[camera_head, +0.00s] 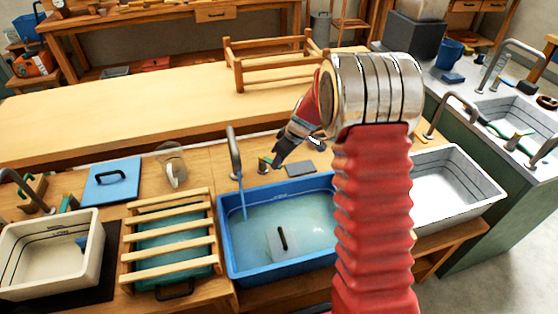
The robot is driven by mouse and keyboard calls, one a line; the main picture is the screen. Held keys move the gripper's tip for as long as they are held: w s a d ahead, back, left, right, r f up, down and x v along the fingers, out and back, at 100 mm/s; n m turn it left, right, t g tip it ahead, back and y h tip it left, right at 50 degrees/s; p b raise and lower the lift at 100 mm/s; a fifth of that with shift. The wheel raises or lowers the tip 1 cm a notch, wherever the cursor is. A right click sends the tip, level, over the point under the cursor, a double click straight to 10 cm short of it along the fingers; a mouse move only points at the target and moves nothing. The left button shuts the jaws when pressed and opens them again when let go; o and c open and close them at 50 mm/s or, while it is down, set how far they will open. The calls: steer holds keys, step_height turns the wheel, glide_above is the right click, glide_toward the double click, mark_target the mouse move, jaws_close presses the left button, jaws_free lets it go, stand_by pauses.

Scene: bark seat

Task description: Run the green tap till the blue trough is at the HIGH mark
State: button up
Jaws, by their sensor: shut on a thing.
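The blue trough (224,240) sits in the bench at centre, with pale blue-green water (300,222) in it. A metal spout (235,155) stands behind its left back corner, and a thin stream of water (243,205) falls from it into the trough. The green tap (263,164) is just right of the spout. My gripper (277,161) is at this tap, shut on its handle; the fingertips are small and partly hidden. My red arm covers the trough's right end. The level marks on the trough wall are too small to read.
A slatted wooden rack (168,227) and a cream basin (95,240) stand left of the trough. A white basin (455,205) is at right. A blue board (112,181), glass jar (171,163) and grey slab (300,169) lie behind.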

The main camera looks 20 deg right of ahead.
jaws_close()
steer(key=shift+s+a+m, duration=0.1)
steer(key=shift+a+m, duration=0.05)
steer(key=shift+m, duration=0.15)
steer(key=shift+s+a+m+t+h, duration=0.3)
steer(key=shift+a+m, duration=0.25)
steer(key=shift+m, duration=0.35)
steer(key=shift+s+a+m+t+h, duration=0.25)
steer(key=shift+a+m+h, duration=0.25)
steer(key=shift+m, duration=0.4)
steer(key=shift+s+a+m+h, duration=0.1)
steer(key=shift+a+m+h, duration=0.2)
steer(key=shift+a+m, duration=0.4)
steer(key=shift+s+a+m+h, duration=0.1)
steer(key=shift+a+m+h, duration=0.25)
steer(key=shift+m, duration=0.65)
steer(key=shift+a, duration=0.15)
steer(key=o, duration=0.8)
jaws_free()
steer(key=shift+c, duration=0.2)
steer(key=shift+r, duration=0.2)
